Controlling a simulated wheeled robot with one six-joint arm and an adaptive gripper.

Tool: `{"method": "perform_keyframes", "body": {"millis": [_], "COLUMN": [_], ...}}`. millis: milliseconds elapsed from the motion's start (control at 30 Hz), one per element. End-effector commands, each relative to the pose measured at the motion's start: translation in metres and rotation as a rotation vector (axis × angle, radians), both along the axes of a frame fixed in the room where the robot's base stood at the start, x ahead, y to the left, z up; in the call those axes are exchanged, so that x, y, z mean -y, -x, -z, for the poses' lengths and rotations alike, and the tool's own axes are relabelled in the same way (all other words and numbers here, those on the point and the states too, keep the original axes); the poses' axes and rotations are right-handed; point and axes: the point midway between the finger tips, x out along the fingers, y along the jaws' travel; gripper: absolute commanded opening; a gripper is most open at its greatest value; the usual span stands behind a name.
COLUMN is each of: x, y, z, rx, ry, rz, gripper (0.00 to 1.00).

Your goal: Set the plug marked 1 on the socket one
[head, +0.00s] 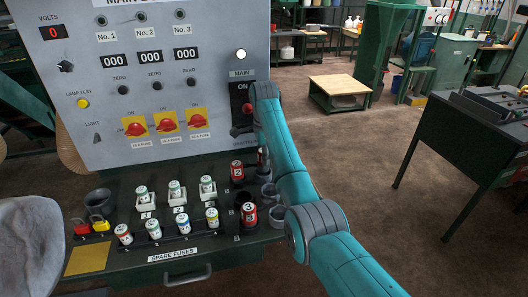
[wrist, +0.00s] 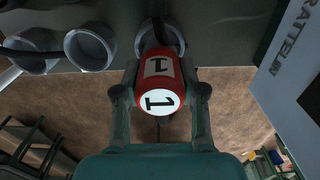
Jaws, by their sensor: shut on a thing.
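The plug marked 1 (wrist: 160,92) is a red cylinder with a white end face and a black 1. In the wrist view my gripper (wrist: 161,88) is shut on its sides. The far end of the plug is at the mouth of a grey cup-shaped socket (wrist: 172,32); I cannot tell how deep it sits. Two more grey sockets, a middle one (wrist: 90,49) and an outer one (wrist: 36,52), are empty beside it. In the head view these empty sockets (head: 268,191) show beside my arm, which mostly hides my gripper and the held plug.
Red plugs 2 (head: 237,172) and 3 (head: 249,213) stand on the bench left of the sockets. Several white fuses (head: 176,190) stand further left. The upright control panel (head: 150,70) rises behind the bench. The floor (head: 345,150) to the right is open.

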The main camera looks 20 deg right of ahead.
Motion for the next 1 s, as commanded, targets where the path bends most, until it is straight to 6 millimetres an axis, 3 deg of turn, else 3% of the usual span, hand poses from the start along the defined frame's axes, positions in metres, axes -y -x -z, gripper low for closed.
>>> {"method": "perform_keyframes", "body": {"millis": [300, 1000], "x": [0.0, 0.0], "y": [0.0, 0.0], "z": [0.022, 0.023], "rx": [0.0, 0.001], "ry": [0.0, 0.0], "rz": [0.0, 0.0], "gripper": [0.02, 0.02]}}
